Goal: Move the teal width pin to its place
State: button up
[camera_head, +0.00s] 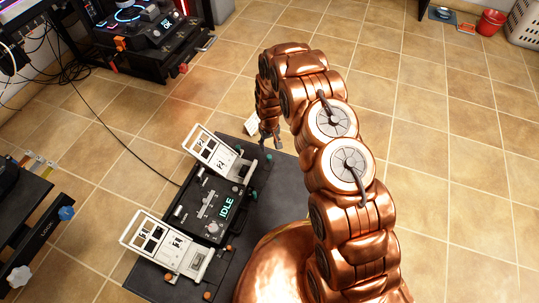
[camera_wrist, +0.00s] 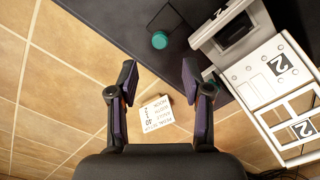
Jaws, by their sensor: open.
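A round teal pin head (camera_wrist: 159,40) shows on the dark base plate (camera_wrist: 110,14) in the wrist view. My gripper (camera_wrist: 158,68) is open and empty. Its two fingers sit apart, and the teal head lies just beyond the fingertips, between their lines. I cannot tell how high my gripper is above the plate. In the head view my gripper (camera_head: 271,142) is at the far right corner of the pedal unit (camera_head: 218,207). Small teal pieces show along the unit's right side there, too small to tell which is the width pin. The pin's shaft is hidden.
A white pedal marked 2 (camera_wrist: 252,75) stands right of my gripper. A second white pedal (camera_head: 165,245) is at the unit's near end. A printed card (camera_wrist: 157,113) lies on the tiles between my fingers' bases. Open floor lies right of my arm.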

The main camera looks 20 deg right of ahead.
aim_at(269, 156)
jog(key=shift+f+b, duration=1.2)
jog(key=shift+f, duration=3)
grip_shut()
